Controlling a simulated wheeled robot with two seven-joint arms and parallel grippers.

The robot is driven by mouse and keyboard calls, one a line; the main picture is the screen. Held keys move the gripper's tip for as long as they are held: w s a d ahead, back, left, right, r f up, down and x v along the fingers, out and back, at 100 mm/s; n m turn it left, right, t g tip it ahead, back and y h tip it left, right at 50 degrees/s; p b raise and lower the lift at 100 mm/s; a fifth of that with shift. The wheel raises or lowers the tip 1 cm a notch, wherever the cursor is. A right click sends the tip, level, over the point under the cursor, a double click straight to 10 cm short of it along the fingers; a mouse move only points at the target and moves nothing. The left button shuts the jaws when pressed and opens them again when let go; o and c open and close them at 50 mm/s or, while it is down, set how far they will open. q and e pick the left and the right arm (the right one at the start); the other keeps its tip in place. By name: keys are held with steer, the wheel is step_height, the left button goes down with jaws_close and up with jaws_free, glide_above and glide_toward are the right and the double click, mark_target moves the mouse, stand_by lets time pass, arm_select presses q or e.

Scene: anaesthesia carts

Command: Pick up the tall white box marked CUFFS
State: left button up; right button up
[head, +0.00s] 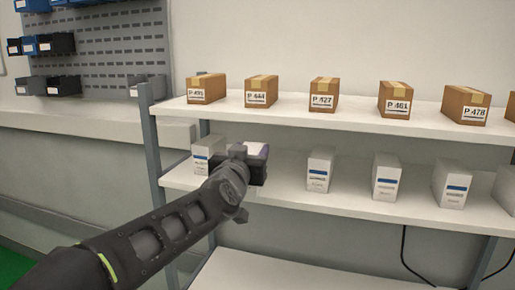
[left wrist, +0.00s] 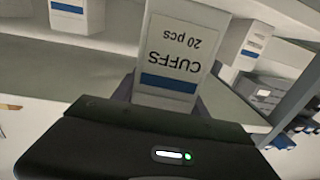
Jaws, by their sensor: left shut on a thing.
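The tall white box marked CUFFS, 20 pcs, with a blue band, stands out in the left wrist view (left wrist: 177,45), its print upside down there. In the head view only its pale top (head: 257,148) shows, behind and between the dark fingers. My left gripper (head: 248,163) is shut on this box, with a finger on each side, at the middle shelf (head: 280,194). Whether the box's base touches the shelf is hidden by the gripper. My right gripper is not in view.
Similar white boxes stand on the same shelf, one close on the left (head: 206,152) and one to the right (head: 319,171). Brown cartons (head: 323,94) line the upper shelf (head: 290,112). A grey shelf post (head: 151,135) stands left. The lower shelf (head: 270,272) looks empty.

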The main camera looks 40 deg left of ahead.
arm_select(q)
steer(key=v, duration=0.5)
stand_by(0.6)
